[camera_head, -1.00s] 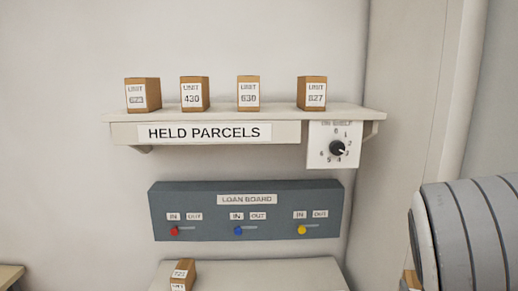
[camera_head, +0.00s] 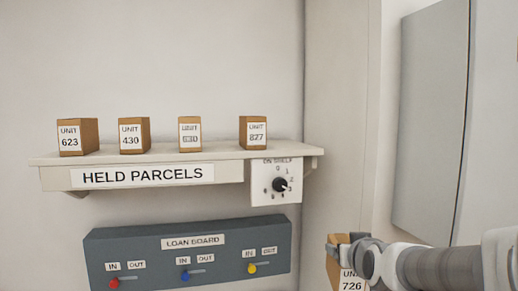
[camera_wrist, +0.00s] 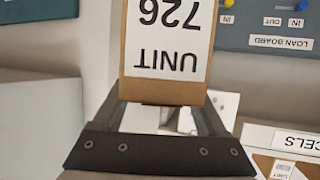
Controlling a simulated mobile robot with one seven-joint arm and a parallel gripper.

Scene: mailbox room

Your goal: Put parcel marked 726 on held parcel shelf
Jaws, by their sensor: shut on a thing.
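The parcel marked UNIT 726 (camera_head: 334,268) is a brown box with a white label, at the lower right in the head view. My gripper (camera_head: 352,240) is shut on it and holds it up, below and to the right of the shelf. In the wrist view the parcel (camera_wrist: 167,88) fills the upper middle, its label upside down, between the fingers of my gripper (camera_wrist: 163,112). The held parcel shelf (camera_head: 225,156) is a pale wall shelf with a HELD PARCELS sign (camera_head: 143,176). The parcel's lower part is cut off in the head view.
Parcels 623 (camera_head: 78,137), 430 (camera_head: 134,135), a blurred-label one (camera_head: 191,134) and 827 (camera_head: 253,132) stand apart on the shelf. An ON SHELF dial (camera_head: 279,184) hangs at its right front. A grey loan board (camera_head: 190,255) is below. Bare shelf shows right of 827.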

